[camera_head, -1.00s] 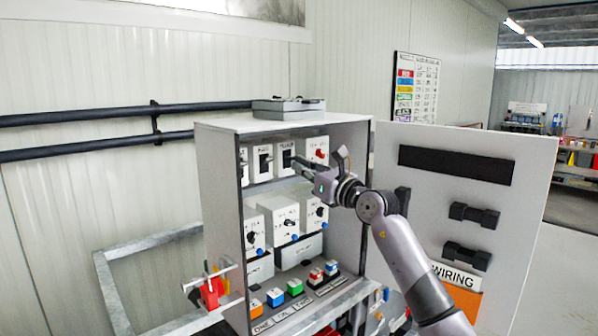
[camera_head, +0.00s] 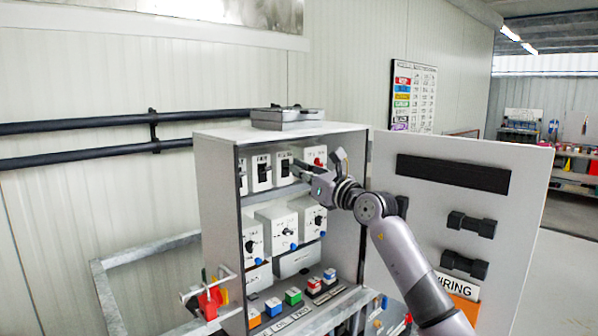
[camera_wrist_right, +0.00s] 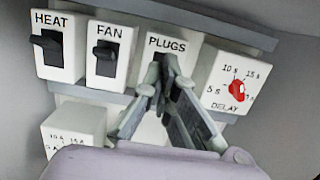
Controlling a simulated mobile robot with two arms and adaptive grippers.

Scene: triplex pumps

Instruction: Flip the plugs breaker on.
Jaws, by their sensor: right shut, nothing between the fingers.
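The plugs breaker (camera_head: 283,157) is a white block with a black switch, third in the top row of the open grey cabinet. In the right wrist view its PLUGS label (camera_wrist_right: 167,44) is readable. My right gripper (camera_head: 296,166) is at the front of this breaker, shut and empty. In the right wrist view my right gripper's fingertips (camera_wrist_right: 159,82) cover most of the black switch, so its position and any contact cannot be told. My left gripper is out of view.
The heat breaker (camera_wrist_right: 54,68) and fan breaker (camera_wrist_right: 106,78) stand left of the plugs breaker. A delay block with a red knob (camera_wrist_right: 237,88) is close on its right. The open cabinet door (camera_head: 420,215) stands to the right of the cabinet.

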